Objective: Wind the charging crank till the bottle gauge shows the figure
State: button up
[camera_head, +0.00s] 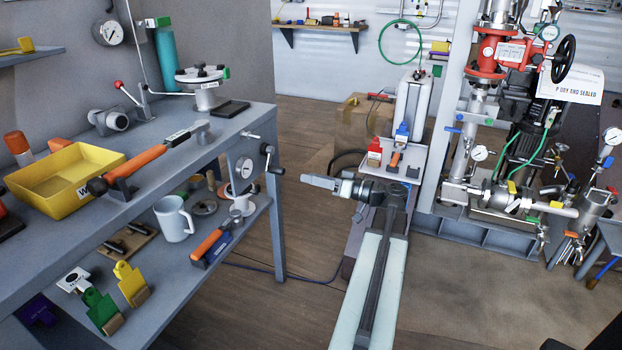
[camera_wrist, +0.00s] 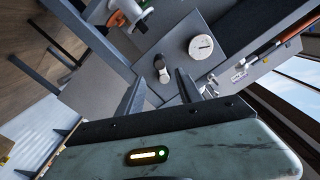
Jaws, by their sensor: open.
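A grey panel at the end of the workbench carries a round white gauge (camera_head: 244,168) with a small crank (camera_head: 268,150) beside it. In the wrist view the white gauge dial (camera_wrist: 201,46) shows a dark needle, but its figures are too small to read. The crank (camera_wrist: 160,66), with its dark knob, lies in line with the gap between my fingers. My gripper (camera_head: 306,180) is to the right of the crank in the head view, apart from it. In the wrist view my gripper (camera_wrist: 160,78) is open, with nothing between its fingers.
The workbench (camera_head: 225,122) holds a yellow tray (camera_head: 66,178) and an orange-handled tool (camera_head: 140,158). A mug (camera_head: 173,218) stands on its lower shelf. A teal bottle (camera_head: 166,60) and another gauge (camera_head: 109,32) are at the back. Pipework with a red valve (camera_head: 490,55) stands right.

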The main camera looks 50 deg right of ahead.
aim_at(284, 172)
jog(key=shift+x, duration=4.85)
grip_shut()
